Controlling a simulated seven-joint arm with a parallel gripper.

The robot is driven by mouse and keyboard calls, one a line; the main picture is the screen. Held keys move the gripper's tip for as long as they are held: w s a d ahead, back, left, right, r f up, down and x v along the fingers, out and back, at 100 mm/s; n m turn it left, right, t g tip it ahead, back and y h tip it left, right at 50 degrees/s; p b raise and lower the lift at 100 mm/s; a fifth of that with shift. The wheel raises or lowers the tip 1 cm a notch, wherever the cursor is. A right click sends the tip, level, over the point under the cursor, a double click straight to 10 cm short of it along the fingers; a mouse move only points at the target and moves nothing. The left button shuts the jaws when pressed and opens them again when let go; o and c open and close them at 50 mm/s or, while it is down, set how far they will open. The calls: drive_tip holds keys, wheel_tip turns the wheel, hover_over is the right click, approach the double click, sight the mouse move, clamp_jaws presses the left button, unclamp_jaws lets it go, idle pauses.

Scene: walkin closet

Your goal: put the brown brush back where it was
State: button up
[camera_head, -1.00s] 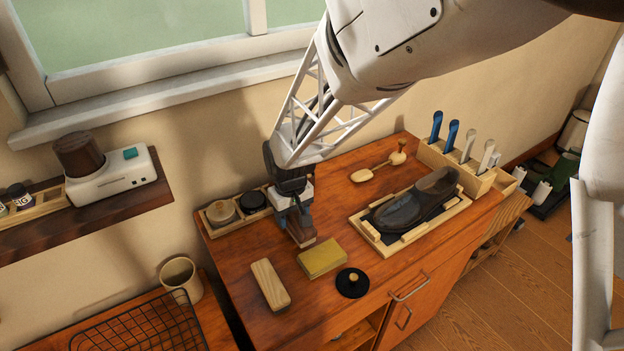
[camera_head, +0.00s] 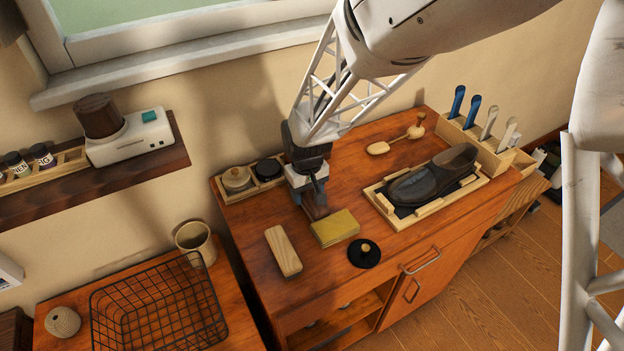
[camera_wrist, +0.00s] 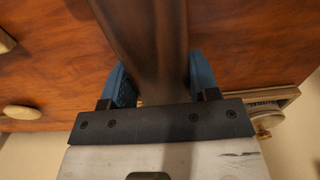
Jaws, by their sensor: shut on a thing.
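My gripper (camera_head: 314,190) is shut on the brown brush (camera_head: 317,212), low over the wooden cabinet top. The brush is between the yellow block (camera_head: 335,228) and the tray of tins (camera_head: 231,199). In the wrist view the brush (camera_wrist: 146,40) is a long, dark brown shape, between the two blue fingers of my gripper (camera_wrist: 160,85). Its lower end is largely hidden by my gripper in the head view. I cannot tell whether the brush touches the top.
A pale wooden block (camera_head: 283,251) and a black disc with a knob (camera_head: 364,254) lie near the front edge. A dark shoe (camera_head: 430,180) rests on a framed tray (camera_head: 399,222) to the right. A wooden rack (camera_head: 484,150) with upright handles stands behind it.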

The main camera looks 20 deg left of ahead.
drive_tip(key=shift+f, duration=0.1)
drive_tip(key=o, duration=0.8)
drive_tip(key=shift+o, duration=0.2)
wheel_tip(320, 180, up, 13)
idle(0.6)
idle(0.3)
